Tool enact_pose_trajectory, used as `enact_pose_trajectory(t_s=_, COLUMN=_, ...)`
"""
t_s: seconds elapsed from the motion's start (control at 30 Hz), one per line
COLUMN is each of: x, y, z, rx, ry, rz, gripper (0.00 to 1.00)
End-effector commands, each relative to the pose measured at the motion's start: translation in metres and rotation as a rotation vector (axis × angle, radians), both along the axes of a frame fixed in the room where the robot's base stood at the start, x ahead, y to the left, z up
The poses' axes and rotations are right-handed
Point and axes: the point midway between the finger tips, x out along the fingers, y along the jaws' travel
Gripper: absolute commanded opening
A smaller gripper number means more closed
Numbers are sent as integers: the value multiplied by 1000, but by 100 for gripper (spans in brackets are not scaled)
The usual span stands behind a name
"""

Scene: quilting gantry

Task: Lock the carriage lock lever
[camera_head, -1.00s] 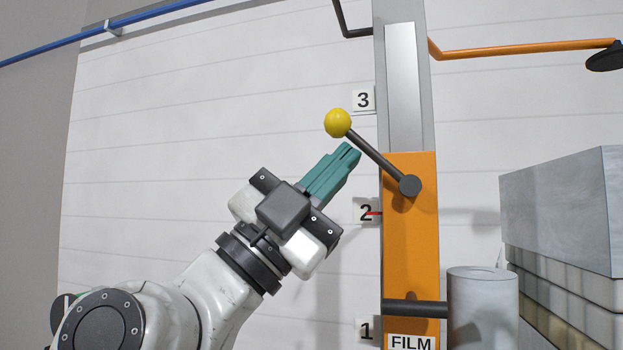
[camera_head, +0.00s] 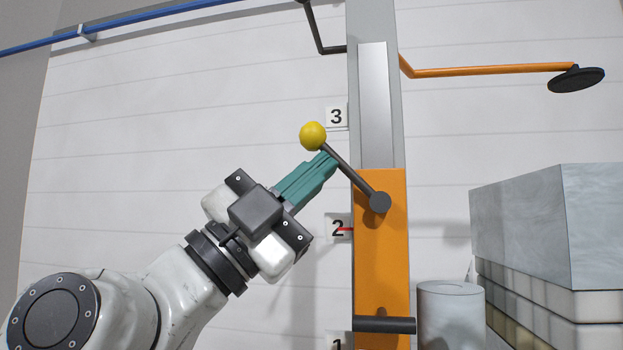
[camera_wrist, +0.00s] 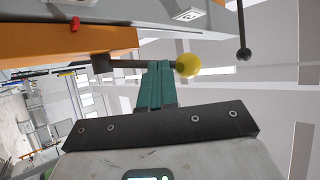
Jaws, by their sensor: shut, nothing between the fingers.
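The carriage lock lever (camera_head: 352,179) is a dark rod with a yellow ball knob (camera_head: 313,136). It runs from a dark pivot on the orange carriage (camera_head: 383,255) up and to the left. My gripper (camera_head: 326,163) has teal fingers, shut and empty. Its tips are at the rod just below the knob, on its lower left side. In the wrist view the fingertips (camera_wrist: 157,68) meet the rod beside the yellow knob (camera_wrist: 188,65). I cannot tell for sure whether they touch it.
The carriage sits on a grey upright post (camera_head: 375,100) with number plates 2 and 3. An orange arm with a black disc (camera_head: 576,79) reaches right. A grey cylinder (camera_head: 450,320) and stacked pale blocks (camera_head: 545,230) stand at right. A blue pipe (camera_head: 150,27) runs along the upper left.

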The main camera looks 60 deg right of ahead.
Motion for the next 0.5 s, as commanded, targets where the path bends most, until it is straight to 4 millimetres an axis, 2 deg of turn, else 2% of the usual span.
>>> enact_pose_trajectory(t_s=0.27, x=-4, y=-2, z=10, rx=48, ry=-118, rz=0, gripper=0)
enact_pose_trajectory(t_s=0.5, x=-12, y=-5, z=25, rx=131, ry=-317, rz=0, gripper=0)
